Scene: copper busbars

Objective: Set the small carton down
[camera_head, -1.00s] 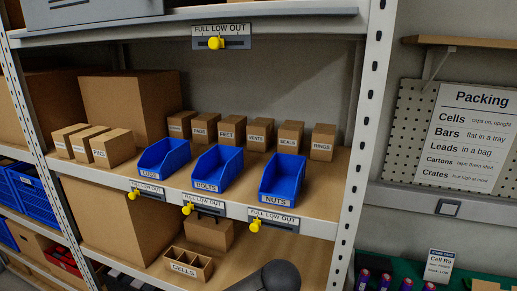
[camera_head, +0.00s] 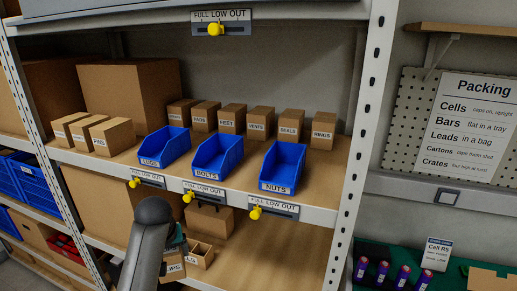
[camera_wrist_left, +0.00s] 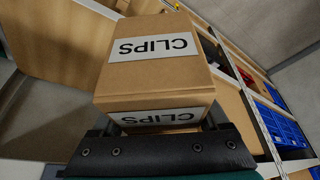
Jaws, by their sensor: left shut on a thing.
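The small carton (camera_wrist_left: 155,75), brown cardboard with white CLIPS labels, fills the middle of the left wrist view. My left gripper (camera_wrist_left: 160,128) is shut on it. In the head view the carton (camera_head: 172,266) shows in part beside my left arm, at the lower shelf (camera_head: 262,250), in front of the open divided CELLS box (camera_head: 201,250). My arm hides part of the carton and the gripper. I cannot tell whether the carton touches the shelf. My right gripper is not in view.
A brown carton (camera_head: 209,220) stands behind the CELLS box. The lower shelf is bare to the right. Above, the middle shelf holds blue bins (camera_head: 217,155) and several small cartons (camera_head: 232,118); yellow-tabbed label holders (camera_head: 256,212) line its front edge. A rack post (camera_head: 361,150) stands right.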

